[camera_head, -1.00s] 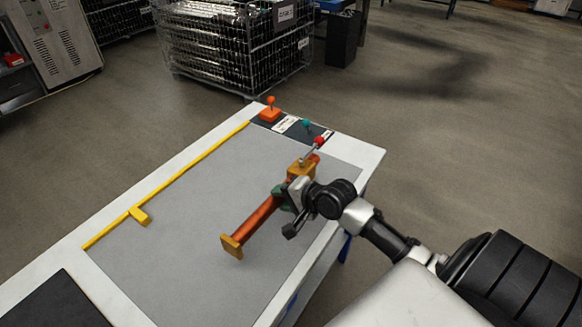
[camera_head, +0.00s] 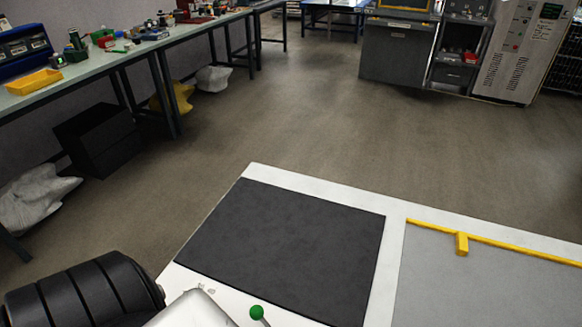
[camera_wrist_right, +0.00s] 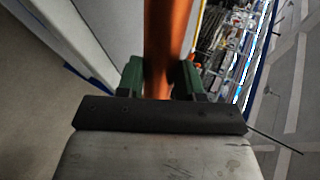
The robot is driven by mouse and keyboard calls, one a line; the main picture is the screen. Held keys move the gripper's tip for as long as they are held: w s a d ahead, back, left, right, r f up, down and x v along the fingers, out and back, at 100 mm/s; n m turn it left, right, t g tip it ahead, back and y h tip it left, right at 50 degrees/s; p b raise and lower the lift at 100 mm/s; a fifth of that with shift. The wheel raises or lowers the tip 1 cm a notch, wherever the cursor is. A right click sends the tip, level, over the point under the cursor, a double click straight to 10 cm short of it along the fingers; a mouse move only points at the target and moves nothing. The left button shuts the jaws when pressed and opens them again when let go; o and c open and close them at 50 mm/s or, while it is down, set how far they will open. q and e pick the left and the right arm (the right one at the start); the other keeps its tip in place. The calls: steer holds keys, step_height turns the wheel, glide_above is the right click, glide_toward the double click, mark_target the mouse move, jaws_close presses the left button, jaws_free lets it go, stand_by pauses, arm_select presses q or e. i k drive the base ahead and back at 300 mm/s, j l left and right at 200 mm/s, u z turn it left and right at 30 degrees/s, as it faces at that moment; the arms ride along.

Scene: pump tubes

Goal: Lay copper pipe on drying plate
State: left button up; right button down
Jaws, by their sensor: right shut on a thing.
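The copper pipe (camera_wrist_right: 166,40) shows in the right wrist view as an orange-brown tube running up from between the fingers. My right gripper (camera_wrist_right: 160,78) has green finger pads, one on each side of the pipe, and is shut on it. In the head view a dark, flat rectangular plate (camera_head: 290,245), which looks like the drying plate, lies bare on the white table. Neither my right gripper nor the pipe shows in the head view. My left gripper is not in view.
A grey mat (camera_head: 480,295) with a yellow edge strip (camera_head: 500,243) and yellow block lies right of the dark plate. A workbench (camera_head: 130,50) stands at the far left. The floor between is clear.

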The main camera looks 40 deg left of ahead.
mark_target(287, 251)
steer(key=k+j, duration=0.9)
steer(key=j, duration=2)
